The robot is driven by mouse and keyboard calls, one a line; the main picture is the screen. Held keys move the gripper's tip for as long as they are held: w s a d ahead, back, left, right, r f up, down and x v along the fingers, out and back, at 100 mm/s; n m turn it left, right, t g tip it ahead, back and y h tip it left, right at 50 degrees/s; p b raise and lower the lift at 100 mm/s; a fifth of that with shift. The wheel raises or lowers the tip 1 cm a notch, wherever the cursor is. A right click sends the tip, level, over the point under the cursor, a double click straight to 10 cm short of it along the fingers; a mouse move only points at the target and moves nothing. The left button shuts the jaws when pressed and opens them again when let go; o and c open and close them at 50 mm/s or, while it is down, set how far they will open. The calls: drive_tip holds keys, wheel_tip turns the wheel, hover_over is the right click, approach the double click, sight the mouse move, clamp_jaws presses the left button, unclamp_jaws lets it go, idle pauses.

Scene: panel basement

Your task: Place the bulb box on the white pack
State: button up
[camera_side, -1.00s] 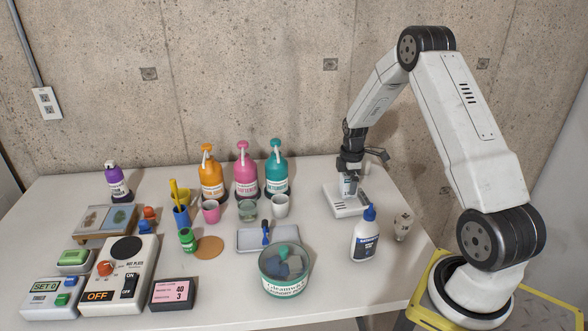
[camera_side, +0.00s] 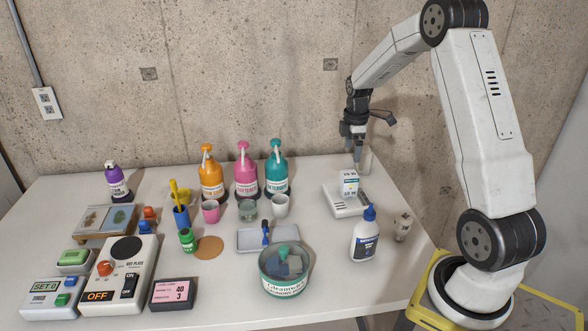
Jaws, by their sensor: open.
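The bulb box (camera_side: 349,182), a small white box with a blue-marked label, stands upright and appears to rest on the flat white pack (camera_side: 340,210) at the right of the table. A small dark grey piece shows on the pack, just right of the box. My gripper (camera_side: 358,164) is open and empty, pointing down above and slightly behind the box, apart from it. The box hides part of the pack's top.
A white bottle with a blue cap (camera_side: 365,238) and a small pale bulb-like item (camera_side: 402,227) stand in front. A grey tray (camera_side: 255,240), a round tub (camera_side: 284,275) and pump bottles (camera_side: 246,172) are to the left. The right table edge is close.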

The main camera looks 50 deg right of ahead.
drive_tip(key=shift+r, duration=0.5)
drive_tip(key=s+a+m+t, duration=0.1)
drive_tip(key=a+m, duration=0.3)
drive_tip(key=a, duration=1.3)
drive_tip(key=s+a+f+m+t, duration=0.1)
drive_tip(key=s+a+m, duration=0.4)
drive_tip(key=s+a, duration=0.4)
drive_tip(key=a, duration=0.3)
drive_tip(key=shift+a+t, duration=0.2)
drive_tip(key=shift+t, duration=0.1)
